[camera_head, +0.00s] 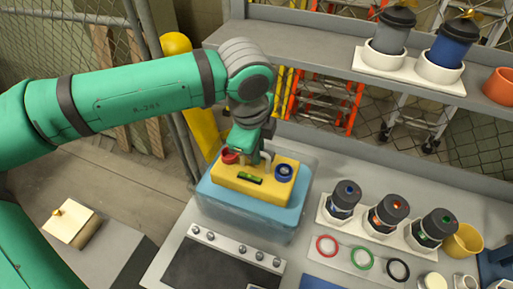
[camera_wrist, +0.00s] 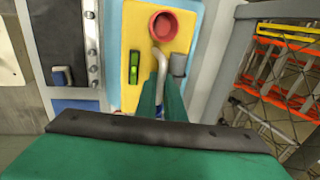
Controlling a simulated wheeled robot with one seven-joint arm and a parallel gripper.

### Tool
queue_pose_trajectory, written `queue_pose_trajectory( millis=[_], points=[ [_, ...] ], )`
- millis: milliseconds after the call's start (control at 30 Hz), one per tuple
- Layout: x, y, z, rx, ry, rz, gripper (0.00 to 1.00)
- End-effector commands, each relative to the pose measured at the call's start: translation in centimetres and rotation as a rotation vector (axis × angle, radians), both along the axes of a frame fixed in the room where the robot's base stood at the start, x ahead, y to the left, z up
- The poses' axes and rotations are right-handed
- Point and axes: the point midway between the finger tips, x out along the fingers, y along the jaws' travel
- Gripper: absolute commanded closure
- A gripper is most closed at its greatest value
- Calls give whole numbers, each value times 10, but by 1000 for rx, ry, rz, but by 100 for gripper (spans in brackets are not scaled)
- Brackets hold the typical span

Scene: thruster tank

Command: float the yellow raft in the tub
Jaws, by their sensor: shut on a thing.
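The yellow raft (camera_head: 232,186) is a flat block with a red cup, a blue round socket, a green level vial and a grey bent handle on top. It lies over the blue water in the clear-walled tub (camera_head: 298,214), roughly level. I cannot tell whether it touches the water. My gripper (camera_head: 262,157) comes down from above at the raft's far side and is shut on the grey handle. In the wrist view, the handle (camera_wrist: 160,62) runs up from between my green fingers (camera_wrist: 159,92), with the raft (camera_wrist: 133,38) beneath. My arm hides part of the raft.
A dark panel with knobs (camera_head: 222,262) lies in front of the tub. Black-capped canisters (camera_head: 388,212) stand in a white rack to the right, with coloured rings (camera_head: 361,257) before them. A shelf (camera_head: 300,45) with two capped cylinders crosses behind.

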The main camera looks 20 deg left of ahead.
Motion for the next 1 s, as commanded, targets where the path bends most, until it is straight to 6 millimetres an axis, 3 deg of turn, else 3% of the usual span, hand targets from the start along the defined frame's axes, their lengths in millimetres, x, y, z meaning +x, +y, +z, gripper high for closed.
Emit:
queue_pose_trajectory(
  millis=[1000],
  points=[
    [0, 0, -31, 0, 0, 0, 100]
  ],
)
